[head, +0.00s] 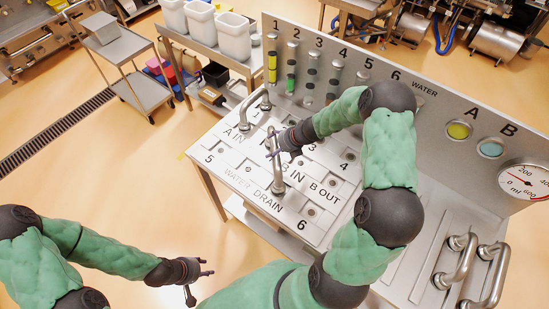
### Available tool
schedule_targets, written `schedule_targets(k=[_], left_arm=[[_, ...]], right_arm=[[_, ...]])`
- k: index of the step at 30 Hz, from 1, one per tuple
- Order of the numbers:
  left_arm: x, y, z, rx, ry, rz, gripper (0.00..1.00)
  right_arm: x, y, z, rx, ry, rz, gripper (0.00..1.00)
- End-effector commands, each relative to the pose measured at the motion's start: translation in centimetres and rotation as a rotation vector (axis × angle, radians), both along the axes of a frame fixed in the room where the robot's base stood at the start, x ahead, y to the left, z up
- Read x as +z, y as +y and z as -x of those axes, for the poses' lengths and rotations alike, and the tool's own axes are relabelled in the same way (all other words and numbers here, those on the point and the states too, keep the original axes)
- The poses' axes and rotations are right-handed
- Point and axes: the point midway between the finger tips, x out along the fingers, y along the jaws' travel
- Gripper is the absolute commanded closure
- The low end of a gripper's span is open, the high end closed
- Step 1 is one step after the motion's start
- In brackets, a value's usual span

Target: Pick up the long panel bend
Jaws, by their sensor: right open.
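A long silver panel bend (277,176) stands on the port panel (225,161), arching from near the A IN and B IN labels down toward DRAIN. My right gripper (283,150) is open at the upper part of this bend, its fingers close around or beside it; I cannot tell if they touch. A shorter bend (257,102) stands near port 1. Two more bends, an inner one (462,262) and a longer outer one (496,272), are at the right. My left gripper (207,267) is away from the panel over the floor; its jaw state is unclear.
An upright back panel (433,103) with sight tubes, two round windows and a gauge (525,182) rises behind the ports. White bins (234,37) stand at the upper left, with a grey cart (121,48) beside them. The floor left of the panel is clear.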

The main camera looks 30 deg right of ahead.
Motion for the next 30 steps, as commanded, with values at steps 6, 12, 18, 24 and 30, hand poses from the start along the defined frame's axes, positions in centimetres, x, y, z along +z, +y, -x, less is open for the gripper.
schedule_targets(k=[6,12,18,24,30], left_arm=[[-0.42,0.0,-0.01,0.0,0.0,0.0,0.6],[-0.37,0.01,-0.02,0.0,0.0,0.0,0.6],[-0.37,0.01,-0.02,0.0,0.0,0.0,0.6],[-0.38,0.0,-0.02,0.0,0.0,0.0,0.6],[-0.35,0.0,-0.01,0.0,0.0,0.0,0.6]], right_arm=[[-1.62,0.59,-1.09,0.0,-0.001,0.001,0.27],[-1.65,0.62,-1.12,0.0,-0.001,0.002,0.27],[-1.65,0.62,-1.11,0.0,-0.001,0.002,0.72],[-1.53,0.55,-1.19,-0.001,-0.003,0.002,1.0],[-1.47,0.56,-1.17,-0.002,-0.002,0.001,1.0]])
